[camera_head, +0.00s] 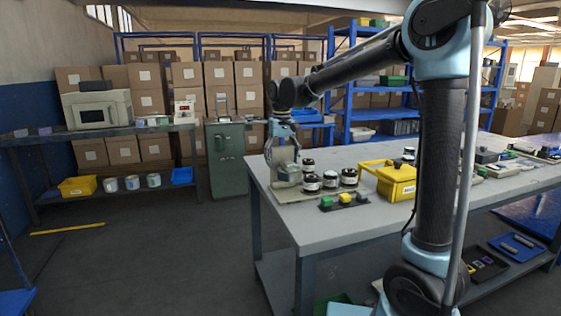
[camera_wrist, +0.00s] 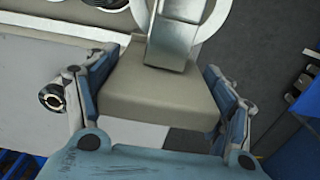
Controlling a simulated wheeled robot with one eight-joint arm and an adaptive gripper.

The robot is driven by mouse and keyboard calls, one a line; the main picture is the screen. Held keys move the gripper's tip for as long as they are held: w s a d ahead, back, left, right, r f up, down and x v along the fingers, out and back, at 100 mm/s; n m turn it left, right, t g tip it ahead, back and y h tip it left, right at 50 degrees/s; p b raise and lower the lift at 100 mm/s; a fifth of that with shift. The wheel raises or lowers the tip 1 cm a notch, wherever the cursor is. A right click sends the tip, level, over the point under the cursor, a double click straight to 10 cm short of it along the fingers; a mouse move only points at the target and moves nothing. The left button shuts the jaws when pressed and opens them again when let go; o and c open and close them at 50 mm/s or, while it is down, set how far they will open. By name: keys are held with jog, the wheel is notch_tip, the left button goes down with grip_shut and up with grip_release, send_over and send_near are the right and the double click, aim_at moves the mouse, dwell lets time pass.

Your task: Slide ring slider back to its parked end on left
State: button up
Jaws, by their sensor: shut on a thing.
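My gripper (camera_head: 284,158) reaches down over the small beige wrapper (camera_head: 288,178) at the left end of the grey table. In the wrist view, its two blue-grey fingers stand either side of a beige block, which looks like the ring slider (camera_wrist: 155,95). My gripper (camera_wrist: 158,68) is shut on it. A silver metal piece (camera_wrist: 178,35) rises from the far side of the block, and part of a white ring (camera_wrist: 216,18) shows behind. The fingers hide the block's sides, and the slider's track cannot be made out.
Several dark-lidded jars (camera_head: 330,180) stand right beside the wrapper. A dark strip with green and yellow pieces (camera_head: 345,201) lies in front. A yellow box (camera_head: 396,182) is further right. The table (camera_head: 330,228) is clear along its front edge.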

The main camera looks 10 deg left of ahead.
jog(key=shift+s+a, duration=0.15)
jog(key=shift+s, duration=0.05)
jog(key=o, duration=1.5)
jog(key=shift+w, duration=0.1)
jog(key=shift+r, duration=0.2)
notch_tip(320, 180, up, 12)
jog(key=shift+f, duration=0.25)
